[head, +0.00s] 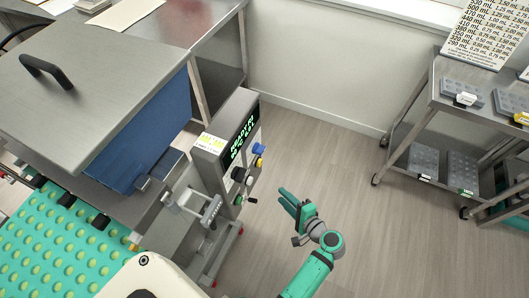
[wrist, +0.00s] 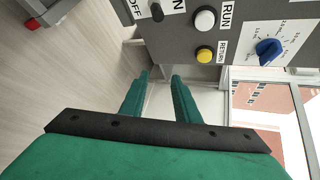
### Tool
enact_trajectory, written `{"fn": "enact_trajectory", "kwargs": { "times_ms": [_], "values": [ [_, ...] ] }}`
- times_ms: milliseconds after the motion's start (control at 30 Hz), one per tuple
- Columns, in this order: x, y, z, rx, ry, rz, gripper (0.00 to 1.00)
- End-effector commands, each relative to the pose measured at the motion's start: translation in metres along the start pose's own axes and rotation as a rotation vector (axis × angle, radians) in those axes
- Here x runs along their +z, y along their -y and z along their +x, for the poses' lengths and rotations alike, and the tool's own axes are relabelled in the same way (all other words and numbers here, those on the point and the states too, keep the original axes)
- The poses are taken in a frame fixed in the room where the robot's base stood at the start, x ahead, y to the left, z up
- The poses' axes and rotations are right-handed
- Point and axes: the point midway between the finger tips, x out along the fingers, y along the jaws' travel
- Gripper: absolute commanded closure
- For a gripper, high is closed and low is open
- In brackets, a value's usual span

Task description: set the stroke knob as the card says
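A blue knob (wrist: 268,47) with a pointer sits on a printed dial on the grey control panel. Its dial numbers are too small to read surely. In the head view the blue knob (head: 259,149) sticks out from the panel's right side. A small white and yellow card (head: 210,142) lies on top of the control box; its text is too small to read. My gripper (head: 289,200) is open and empty, in front of the panel and apart from the knob. In the wrist view my gripper (wrist: 160,82) shows two green fingers with a gap between them.
Beside the knob are a yellow RETURN button (wrist: 204,54), a white RUN button (wrist: 204,20) and a black OFF/ON switch (wrist: 157,12). A lit display (head: 242,140) is above them. A metal shelf cart (head: 437,105) with moulds stands at right. The floor between is clear.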

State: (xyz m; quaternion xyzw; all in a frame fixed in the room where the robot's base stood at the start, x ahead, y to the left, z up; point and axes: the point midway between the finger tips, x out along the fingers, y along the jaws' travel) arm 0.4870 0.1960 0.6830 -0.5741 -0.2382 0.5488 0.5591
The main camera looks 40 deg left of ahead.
Motion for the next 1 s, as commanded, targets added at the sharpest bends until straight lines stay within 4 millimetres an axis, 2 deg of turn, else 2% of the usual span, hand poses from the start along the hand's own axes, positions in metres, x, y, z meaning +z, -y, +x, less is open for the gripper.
{"fn": "enact_trajectory", "kwargs": {
  "times_ms": [33, 200, 300, 400, 500, 667, 767, 1000],
  "values": [
    [-0.007, 0.023, 0.001, -0.031, 0.060, 0.004, 0.71],
    [-0.009, 0.092, -0.005, -0.120, 0.298, 0.012, 0.71],
    [-0.007, 0.127, -0.015, -0.156, 0.424, 0.001, 0.71],
    [-0.005, 0.152, -0.025, -0.178, 0.519, -0.015, 0.71],
    [-0.003, 0.168, -0.033, -0.192, 0.582, -0.028, 0.71],
    [0.000, 0.178, -0.036, -0.199, 0.623, -0.037, 0.71],
    [0.006, 0.179, -0.029, -0.199, 0.626, -0.037, 0.71],
    [0.030, 0.185, 0.003, -0.198, 0.624, -0.037, 0.71]
  ]
}}
